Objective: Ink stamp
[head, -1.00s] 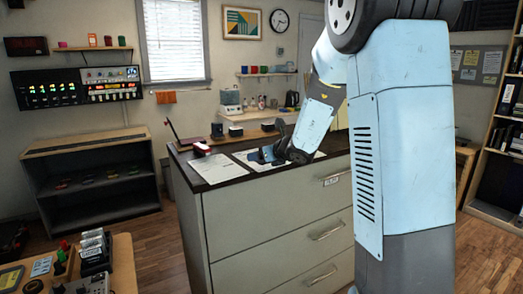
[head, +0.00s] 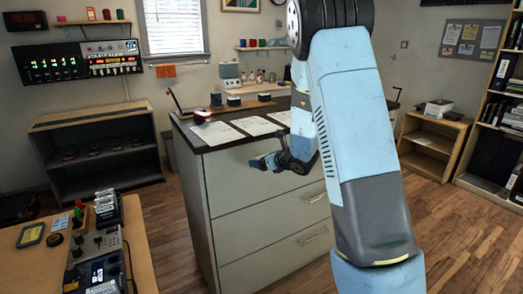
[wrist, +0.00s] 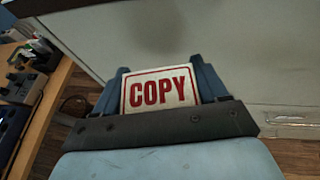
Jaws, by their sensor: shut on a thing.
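My gripper (head: 259,163) is shut on a stamp (wrist: 160,90) with a white, red-bordered face reading COPY. The stamp sits between the two blue fingers in the wrist view. In the head view my gripper hangs in front of the grey cabinet, just below its dark top (head: 186,139), and the stamp cannot be made out there. Sheets of paper lie on the top: a left sheet (head: 216,133), a middle sheet (head: 256,126) and a right one (head: 284,118) partly hidden by my arm. A small red and white object (head: 202,116) stands behind the left sheet.
Small dark blocks stand at the back of the cabinet top, one at the left (head: 216,99). A wooden table (head: 150,262) with devices (head: 100,270) is at the lower left. A low dark shelf (head: 100,170) stands behind it. Wood floor shows between table and cabinet.

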